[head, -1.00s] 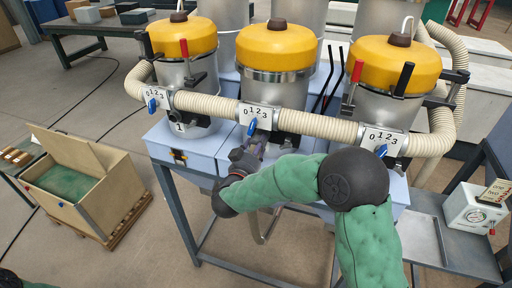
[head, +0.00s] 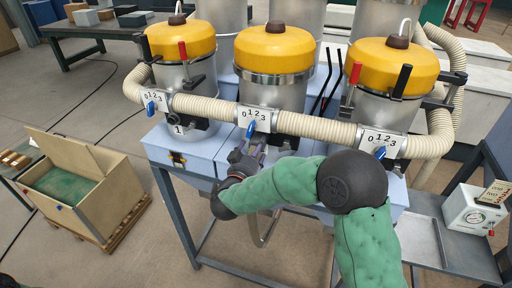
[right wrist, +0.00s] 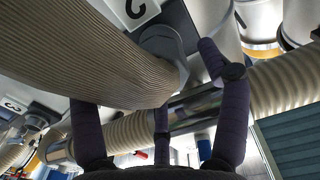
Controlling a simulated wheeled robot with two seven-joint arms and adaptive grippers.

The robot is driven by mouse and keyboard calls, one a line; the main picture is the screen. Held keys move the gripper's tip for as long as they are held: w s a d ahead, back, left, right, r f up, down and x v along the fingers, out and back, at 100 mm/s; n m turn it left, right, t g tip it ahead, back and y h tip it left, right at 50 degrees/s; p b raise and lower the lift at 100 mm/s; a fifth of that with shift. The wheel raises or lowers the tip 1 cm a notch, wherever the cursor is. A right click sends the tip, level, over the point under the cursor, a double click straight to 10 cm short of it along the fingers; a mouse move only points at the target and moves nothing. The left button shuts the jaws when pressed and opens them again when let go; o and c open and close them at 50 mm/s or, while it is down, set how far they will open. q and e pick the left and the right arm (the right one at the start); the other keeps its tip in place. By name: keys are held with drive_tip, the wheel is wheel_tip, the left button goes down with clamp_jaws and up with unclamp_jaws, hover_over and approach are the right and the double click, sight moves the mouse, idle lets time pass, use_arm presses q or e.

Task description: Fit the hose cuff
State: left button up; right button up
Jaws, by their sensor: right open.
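A cream ribbed hose (head: 205,105) runs across the fronts of three yellow-lidded canisters, through valve plates marked 0 to 3. The middle valve plate (head: 258,118) has a blue lever. My right gripper (head: 250,148) is just below this plate, partly hidden by its own wrist. In the right wrist view, a large ribbed hose (right wrist: 85,55) passes close above the spread fingers and meets a grey round collar (right wrist: 165,48), which may be the cuff. The right gripper (right wrist: 158,100) is open, with nothing seen held between its fingers. My left gripper is not in view.
The right valve plate (head: 382,143) and left valve plate (head: 155,101) flank the middle one. A blue-grey bench (head: 190,150) carries the canisters. A white gauge box (head: 474,208) sits on a side shelf at right.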

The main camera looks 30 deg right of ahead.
drive_tip(key=v, duration=1.1)
drive_tip(key=shift+s, duration=0.2)
drive_tip(key=shift+a, duration=0.1)
drive_tip(key=w+a+f+n+y+b, duration=0.15)
drive_tip(key=f+y+b, duration=0.25)
drive_tip(key=f, duration=0.8)
drive_tip(key=w+a+f+n+y+b, duration=0.1)
drive_tip(key=a+f+n+y+b, duration=0.2)
drive_tip(key=f, duration=0.9)
drive_tip(key=w+a+f+n+y+b, duration=0.1)
drive_tip(key=w+a+f+y+b, duration=0.2)
drive_tip(key=f, duration=0.9)
drive_tip(key=s+a+f+g+y+b, duration=0.2)
drive_tip(key=s+f+g+b, duration=0.1)
drive_tip(key=s+f, duration=0.5)
drive_tip(key=s+a+f+n+g+y+b, duration=0.1)
drive_tip(key=s+a+f+g+y+b, duration=0.2)
drive_tip(key=s+f, duration=0.4)
drive_tip(key=s+a+f+n+g+y+b, duration=0.1)
drive_tip(key=s+f+g+b, duration=0.4)
drive_tip(key=f, duration=1)
drive_tip(key=s+a+y, duration=0.1)
drive_tip(key=s+a, duration=0.1)
drive_tip(key=s, duration=0.1)
drive_tip(key=shift+s+f+y+b, duration=0.25)
drive_tip(key=shift+s+y+b, duration=0.1)
drive_tip(key=shift+y+b, duration=0.05)
drive_tip(key=shift+d, duration=0.1)
